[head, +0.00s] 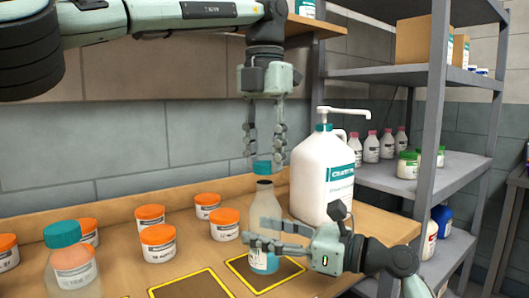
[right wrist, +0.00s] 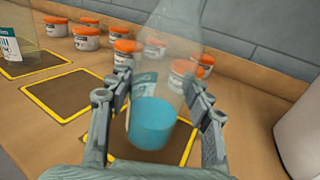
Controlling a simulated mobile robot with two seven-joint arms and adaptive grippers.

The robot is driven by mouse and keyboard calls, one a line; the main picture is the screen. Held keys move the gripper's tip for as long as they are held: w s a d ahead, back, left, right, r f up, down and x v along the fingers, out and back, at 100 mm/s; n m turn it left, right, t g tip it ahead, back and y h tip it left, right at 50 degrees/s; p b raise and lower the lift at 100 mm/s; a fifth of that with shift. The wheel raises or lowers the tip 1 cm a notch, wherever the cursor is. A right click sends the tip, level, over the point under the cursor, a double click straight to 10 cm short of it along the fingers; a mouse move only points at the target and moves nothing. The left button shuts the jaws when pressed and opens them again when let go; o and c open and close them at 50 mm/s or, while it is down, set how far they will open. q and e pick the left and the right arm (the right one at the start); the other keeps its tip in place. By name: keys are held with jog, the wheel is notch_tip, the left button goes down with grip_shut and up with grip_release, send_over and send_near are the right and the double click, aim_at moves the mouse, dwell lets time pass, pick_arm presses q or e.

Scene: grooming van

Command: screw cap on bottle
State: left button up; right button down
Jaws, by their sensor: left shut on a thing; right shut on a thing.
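A clear bottle (head: 264,190) with blue liquid stands upright at the right yellow-edged square (head: 235,266). My right gripper (head: 266,234) is shut on the bottle's body from the right, hiding part of it. The right wrist view shows the bottle (right wrist: 160,112) between the two fingers (right wrist: 160,95). My left gripper (head: 264,150) points down from above, shut on a teal cap (head: 262,167). The cap is directly over the bottle's neck, in line with it.
A white pump jug (head: 322,172) stands close behind, right of the bottle. Several orange-lidded jars (head: 158,242) stand to the left, with a teal-capped clear bottle (head: 70,270) at front left. Another yellow-edged square (head: 190,286) is bare. A metal shelf (head: 440,175) is at right.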

pick_arm(q)
jog(key=shift+f, duration=0.1)
jog(key=shift+f, duration=0.8)
jog(key=shift+f, duration=0.55)
